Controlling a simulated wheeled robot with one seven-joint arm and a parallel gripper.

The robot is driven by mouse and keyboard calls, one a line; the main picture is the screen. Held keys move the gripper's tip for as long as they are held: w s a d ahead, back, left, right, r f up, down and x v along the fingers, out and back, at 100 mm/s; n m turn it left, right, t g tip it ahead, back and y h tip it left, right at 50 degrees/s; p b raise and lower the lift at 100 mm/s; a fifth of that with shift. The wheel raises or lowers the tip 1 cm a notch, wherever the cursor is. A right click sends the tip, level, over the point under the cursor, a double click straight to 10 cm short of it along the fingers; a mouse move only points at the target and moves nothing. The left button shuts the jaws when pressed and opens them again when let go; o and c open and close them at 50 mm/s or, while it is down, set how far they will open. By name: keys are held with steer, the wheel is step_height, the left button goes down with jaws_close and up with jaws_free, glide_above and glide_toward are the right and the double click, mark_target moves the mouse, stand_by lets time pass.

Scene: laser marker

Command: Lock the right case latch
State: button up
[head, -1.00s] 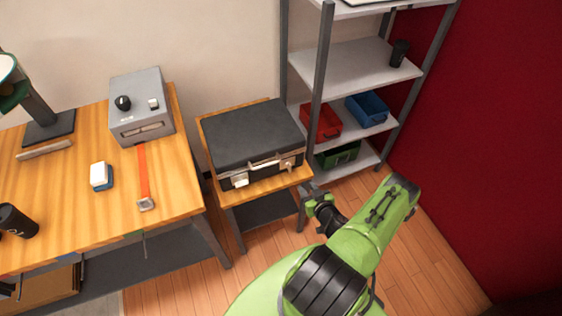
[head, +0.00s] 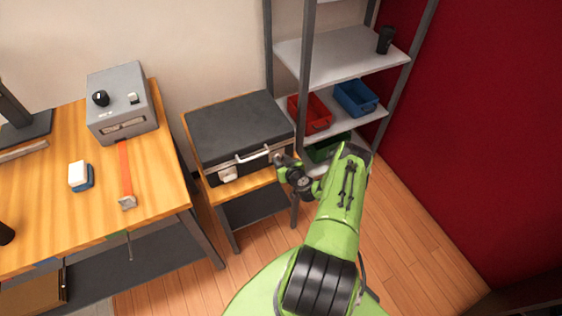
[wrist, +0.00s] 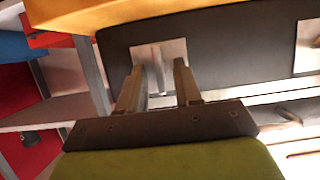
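The black case (head: 240,125) lies shut on a small wooden table. Its right latch, a pale metal plate with a thin upright tab (wrist: 158,62), shows in the wrist view, which looks upside down. In the head view my gripper (head: 279,160) is at the case's front right corner and mostly hides this latch. In the wrist view my gripper (wrist: 156,78) is open, its two fingers spread on either side of the tab. I cannot tell whether they touch it. The left latch (head: 228,173) and the carry handle (head: 253,155) are on the same front face.
A shelf rack (head: 345,52) with red (head: 309,112) and blue bins (head: 356,98) stands close to the right of the case. A wooden workbench (head: 160,190) with a grey machine (head: 121,102) is on the left. Open floor lies at the right.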

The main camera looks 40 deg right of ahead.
jaws_close()
steer(key=shift+f+m+b, duration=0.1)
steer(key=shift+m+b, duration=0.2)
steer(key=shift+b, duration=0.15)
steer(key=m+y+b, duration=0.1)
steer(key=b, duration=0.1)
steer(key=m+b, duration=0.1)
steer(key=b, duration=0.1)
steer(key=shift+s+d+f+m+t+y, duration=0.15)
steer(key=shift+d+m+t+y, duration=0.15)
steer(key=shift+t+y, duration=0.1)
steer(key=m+y+b, duration=0.1)
steer(key=m+b, duration=0.1)
steer(key=b, duration=0.1)
steer(key=m+t+y+b, duration=0.1)
steer(key=b, duration=0.3)
steer(key=shift+d+f+m, duration=0.15)
steer(key=shift+m, duration=0.25)
steer(key=m+t+b, duration=0.1)
steer(key=m+b, duration=0.1)
steer(key=b, duration=0.1)
steer(key=m+t+y+b, duration=0.1)
steer(key=m+b, duration=0.1)
steer(key=b, duration=0.1)
steer(key=shift+d+f, duration=0.1)
steer(key=shift+m+t+y+b, duration=0.4)
steer(key=shift+m+t+b, duration=0.2)
steer(key=shift+m+b, duration=0.45)
steer(key=shift+r+m, duration=0.2)
steer(key=shift+m, duration=0.05)
